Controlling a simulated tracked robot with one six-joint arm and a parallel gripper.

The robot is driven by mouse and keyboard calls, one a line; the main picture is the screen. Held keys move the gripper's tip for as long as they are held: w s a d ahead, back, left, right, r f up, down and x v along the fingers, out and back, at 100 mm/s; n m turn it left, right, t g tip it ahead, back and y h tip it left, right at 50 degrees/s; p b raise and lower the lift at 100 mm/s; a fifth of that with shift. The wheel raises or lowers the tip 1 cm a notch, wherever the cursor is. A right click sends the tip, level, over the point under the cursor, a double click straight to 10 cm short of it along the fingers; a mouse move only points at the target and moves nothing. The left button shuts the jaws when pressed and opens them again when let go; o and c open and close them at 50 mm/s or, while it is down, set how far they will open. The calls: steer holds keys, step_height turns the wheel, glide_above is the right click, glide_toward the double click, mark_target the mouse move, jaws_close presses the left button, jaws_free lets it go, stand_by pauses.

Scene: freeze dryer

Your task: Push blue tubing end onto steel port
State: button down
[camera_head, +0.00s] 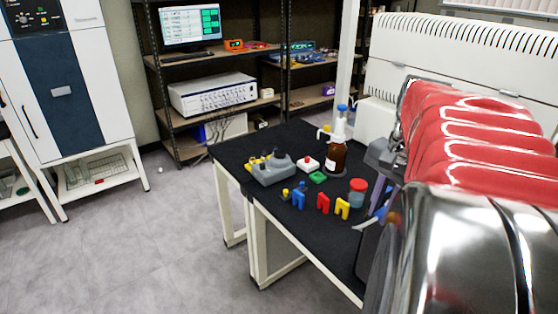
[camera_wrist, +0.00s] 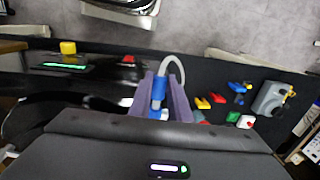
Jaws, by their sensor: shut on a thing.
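In the wrist view, my gripper (camera_wrist: 160,92) has two purple fingers shut on the blue tubing end (camera_wrist: 158,88). A pale grey tube (camera_wrist: 179,68) rises from the blue end and loops over to the right finger's outer side. In the head view my arm hides most of the gripper; only a bit of purple finger (camera_head: 377,194) shows at the table's right side. I cannot pick out the steel port in either view. A small light-blue patch shows below the blue end in the wrist view, but I cannot tell what it is.
The black table (camera_head: 240,150) holds a grey device (camera_head: 275,171), a brown bottle (camera_head: 336,157), a red-lidded jar (camera_head: 357,192), and blue, red and yellow clips (camera_head: 323,203). A dark glossy unit with a green-lit strip (camera_wrist: 66,66) lies left of my gripper in the wrist view.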

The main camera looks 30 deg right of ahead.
steer(key=shift+w+d, duration=0.1)
steer(key=shift+d, duration=1.1)
steer(key=shift+w+d+r, duration=0.1)
steer(key=shift+w+d, duration=0.05)
steer(key=shift+d, duration=1.15)
stand_by(2.2)
steer(key=c, duration=1.6)
jaws_free()
steer(key=shift+o, duration=0.2)
steer(key=shift+r, duration=0.1)
step_height(320, 180, up, 13)
steer(key=s, duration=0.1)
steer(key=shift+r, duration=0.2)
